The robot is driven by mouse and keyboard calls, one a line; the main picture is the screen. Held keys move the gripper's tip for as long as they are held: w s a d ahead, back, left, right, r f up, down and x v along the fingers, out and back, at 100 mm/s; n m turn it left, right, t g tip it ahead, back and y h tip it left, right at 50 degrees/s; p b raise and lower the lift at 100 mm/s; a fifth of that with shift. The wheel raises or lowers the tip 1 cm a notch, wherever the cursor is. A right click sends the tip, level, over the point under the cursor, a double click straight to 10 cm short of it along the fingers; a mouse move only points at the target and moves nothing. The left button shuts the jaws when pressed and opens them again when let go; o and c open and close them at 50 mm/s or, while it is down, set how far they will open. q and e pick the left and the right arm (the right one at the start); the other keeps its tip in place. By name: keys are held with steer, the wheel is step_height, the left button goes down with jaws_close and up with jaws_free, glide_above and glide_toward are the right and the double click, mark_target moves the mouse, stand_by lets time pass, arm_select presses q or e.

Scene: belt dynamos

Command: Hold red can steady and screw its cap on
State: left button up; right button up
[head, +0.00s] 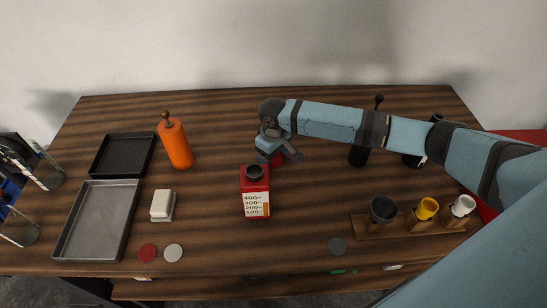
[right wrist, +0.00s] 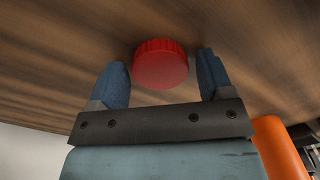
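The red can (head: 255,207) stands upright near the middle of the table, with a white scale label on its front and a dark round opening on top. The red cap (head: 277,159) is just behind and to the right of the can, partly hidden by my right gripper (head: 279,153). In the right wrist view the ribbed red cap (right wrist: 160,65) is between the two blue fingertips of my right gripper (right wrist: 164,78). Narrow gaps show on both sides, so the fingers are open and not gripping it.
An orange bottle (head: 175,145), a black tray (head: 121,136), a grey tray (head: 67,226) and a white block (head: 162,205) are on the left. A wooden rack (head: 366,232) with cups stands at the right. Flat discs lie along the front edge. Table around the can is clear.

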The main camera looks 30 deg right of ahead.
steer(key=c, duration=0.7)
steer(key=shift+o, duration=0.2)
steer(key=shift+r, duration=0.15)
step_height(320, 180, up, 20)
